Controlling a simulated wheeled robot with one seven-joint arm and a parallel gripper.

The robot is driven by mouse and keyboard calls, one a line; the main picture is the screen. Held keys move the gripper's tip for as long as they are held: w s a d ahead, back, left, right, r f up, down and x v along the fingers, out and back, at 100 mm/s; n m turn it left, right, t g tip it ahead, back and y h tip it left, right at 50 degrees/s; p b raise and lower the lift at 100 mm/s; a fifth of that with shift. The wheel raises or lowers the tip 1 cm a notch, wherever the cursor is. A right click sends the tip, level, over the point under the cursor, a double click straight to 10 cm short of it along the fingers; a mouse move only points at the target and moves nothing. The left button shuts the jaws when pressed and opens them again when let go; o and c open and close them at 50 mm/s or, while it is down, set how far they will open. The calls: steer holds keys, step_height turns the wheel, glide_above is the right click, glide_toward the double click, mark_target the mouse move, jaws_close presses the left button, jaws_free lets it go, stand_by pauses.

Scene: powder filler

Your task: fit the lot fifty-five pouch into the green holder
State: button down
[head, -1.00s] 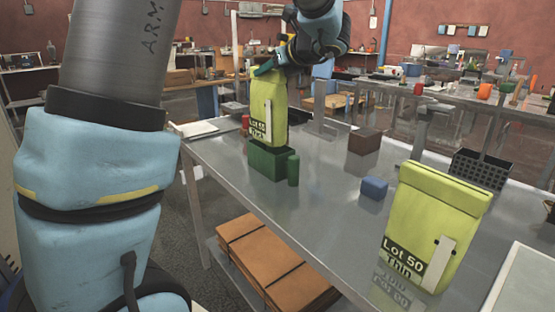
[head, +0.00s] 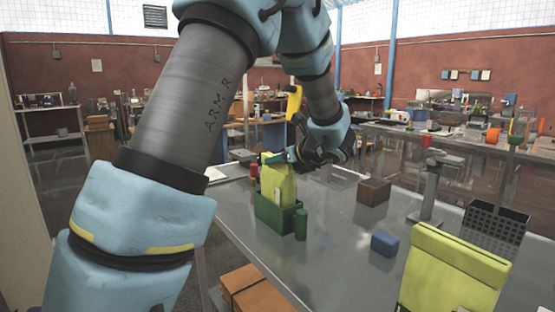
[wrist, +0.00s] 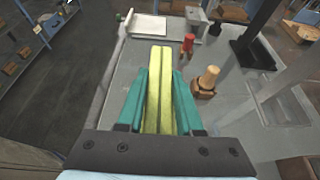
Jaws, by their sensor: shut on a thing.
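The lot fifty-five pouch (head: 279,184) is yellow-green and stands upright in the green holder (head: 270,212), its lower part hidden behind the holder's wall. Its label is out of sight now; it read "Lot 55" in the earlier head view. My gripper (head: 277,158) is at the pouch's top edge. In the wrist view my gripper (wrist: 160,92) has its teal fingers on both sides of the pouch (wrist: 159,85), shut on it. Whether the pouch rests on the holder's floor cannot be seen.
A second yellow-green pouch (head: 452,272) stands at the near right. A dark green cylinder (head: 301,224) is beside the holder. A blue block (head: 384,243), a brown box (head: 374,192) and a black perforated rack (head: 496,222) stand on the metal table (head: 335,240).

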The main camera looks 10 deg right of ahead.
steer(key=shift+f, duration=0.15)
steer(key=c, duration=0.6)
jaws_free()
steer(key=shift+o, duration=0.2)
steer(key=shift+s+d+r, duration=0.1)
steer(key=shift+r, duration=0.15)
steer(key=b+v, duration=0.2)
steer(key=v, duration=0.9)
steer(key=shift+s+d, duration=0.2)
steer(key=shift+s, duration=0.1)
